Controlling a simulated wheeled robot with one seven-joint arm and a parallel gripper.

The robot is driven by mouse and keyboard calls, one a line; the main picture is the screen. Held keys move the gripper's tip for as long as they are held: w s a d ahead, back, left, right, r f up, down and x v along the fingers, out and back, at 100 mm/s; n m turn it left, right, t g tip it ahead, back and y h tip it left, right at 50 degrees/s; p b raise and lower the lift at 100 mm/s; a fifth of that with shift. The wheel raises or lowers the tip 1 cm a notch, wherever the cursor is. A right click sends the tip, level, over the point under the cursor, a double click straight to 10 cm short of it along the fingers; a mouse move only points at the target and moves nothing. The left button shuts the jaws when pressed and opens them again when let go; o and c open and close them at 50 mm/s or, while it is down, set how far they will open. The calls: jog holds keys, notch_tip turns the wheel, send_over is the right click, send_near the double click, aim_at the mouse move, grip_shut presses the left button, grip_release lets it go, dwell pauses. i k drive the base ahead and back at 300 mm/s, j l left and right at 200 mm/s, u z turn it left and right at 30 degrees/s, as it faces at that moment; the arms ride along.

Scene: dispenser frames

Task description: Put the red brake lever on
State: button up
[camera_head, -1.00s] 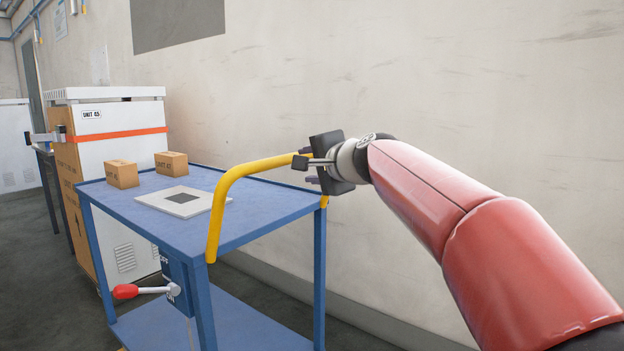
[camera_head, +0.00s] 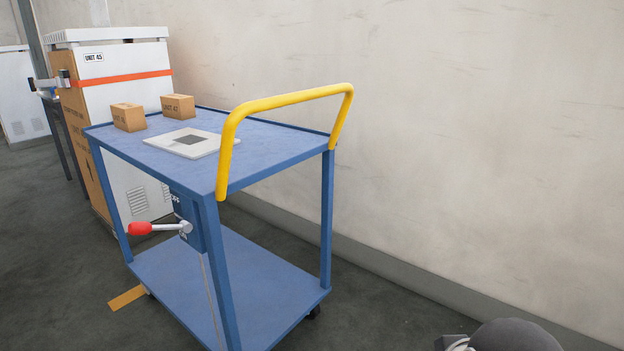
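The brake lever is a metal arm with a red knob (camera_head: 140,229), mounted on a dark blue plate (camera_head: 186,212) on the near left leg of the blue cart (camera_head: 262,158). The lever lies about level, its knob pointing left. Small white lettering on the plate is too small to read fully. The cart's yellow handle (camera_head: 285,99) stands free with nothing on it. A grey rounded part of my arm shows at the bottom right edge, well apart from the cart and lever. My gripper's fingers cannot be made out.
Two small cardboard boxes (camera_head: 129,117) (camera_head: 178,107) and a flat white panel (camera_head: 183,143) lie on the cart top. A tall unit (camera_head: 120,78) with an orange strap stands behind the cart. A wall runs along the right. Floor in front is clear.

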aim_at(135, 228)
jog(key=k+u, duration=0.1)
jog(key=u, duration=0.75)
jog(key=k+j+u, duration=0.1)
jog(key=u, duration=0.35)
